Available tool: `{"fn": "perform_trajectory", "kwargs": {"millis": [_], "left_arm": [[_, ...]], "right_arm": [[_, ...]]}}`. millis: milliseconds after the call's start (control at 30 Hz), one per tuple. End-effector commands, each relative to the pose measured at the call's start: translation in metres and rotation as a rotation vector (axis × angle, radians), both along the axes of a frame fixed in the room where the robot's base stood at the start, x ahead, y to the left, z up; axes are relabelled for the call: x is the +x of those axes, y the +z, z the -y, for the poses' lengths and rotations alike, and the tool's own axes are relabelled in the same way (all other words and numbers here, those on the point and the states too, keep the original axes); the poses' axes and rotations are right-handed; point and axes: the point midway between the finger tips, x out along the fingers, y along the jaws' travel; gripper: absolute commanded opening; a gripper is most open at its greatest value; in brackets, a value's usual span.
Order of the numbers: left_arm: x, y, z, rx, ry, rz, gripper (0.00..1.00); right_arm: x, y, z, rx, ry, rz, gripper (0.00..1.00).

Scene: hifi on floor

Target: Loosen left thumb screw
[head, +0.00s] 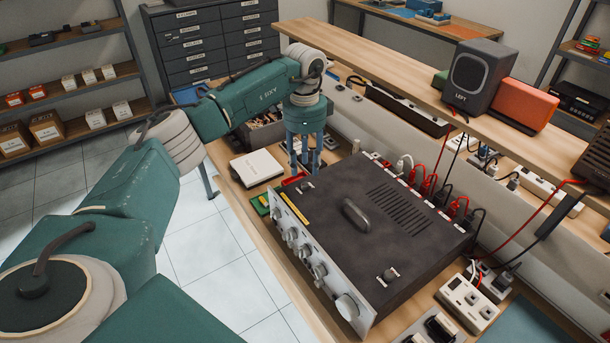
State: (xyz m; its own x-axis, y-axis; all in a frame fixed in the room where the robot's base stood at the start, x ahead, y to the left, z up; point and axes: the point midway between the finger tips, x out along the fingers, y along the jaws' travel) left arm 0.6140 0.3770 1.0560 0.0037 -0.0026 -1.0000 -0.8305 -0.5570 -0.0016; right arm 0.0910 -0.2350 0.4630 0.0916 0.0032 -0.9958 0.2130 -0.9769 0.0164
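The dark grey hifi amplifier (345,259) lies on the wooden bench, with its silver knobbed front facing lower left. The left thumb screw (307,186) sits on its top near the far left corner. A second thumb screw (388,275) sits on top near the right front, and a dark handle (356,216) is between them. My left gripper (304,172) points down just behind and above the left thumb screw. Its blue-grey fingers look apart and hold nothing visible; I cannot tell whether they touch anything. My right gripper is out of view.
Red, white and black cables (425,183) plug in along the amplifier's rear edge. A white box (257,167) lies left of it. A raised wooden shelf (400,75) carries a grey speaker (479,75) and an orange box (521,104).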

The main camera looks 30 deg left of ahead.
Motion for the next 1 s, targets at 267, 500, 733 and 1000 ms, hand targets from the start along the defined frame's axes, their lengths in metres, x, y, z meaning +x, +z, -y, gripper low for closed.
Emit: {"fn": "perform_trajectory", "kwargs": {"millis": [267, 500, 733, 1000], "left_arm": [[0.000, 0.048, 0.000, 0.000, 0.000, 0.001, 0.36], [0.000, 0.058, 0.000, 0.000, -0.001, -0.002, 0.36], [0.000, 0.058, 0.000, 0.000, -0.001, -0.001, 0.36], [0.000, 0.057, 0.000, 0.000, -0.001, -0.001, 0.36]], "right_arm": [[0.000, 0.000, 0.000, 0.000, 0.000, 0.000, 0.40], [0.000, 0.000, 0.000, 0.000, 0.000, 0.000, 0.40], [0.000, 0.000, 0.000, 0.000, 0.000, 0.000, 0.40], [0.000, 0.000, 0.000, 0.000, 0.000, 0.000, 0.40]]}}
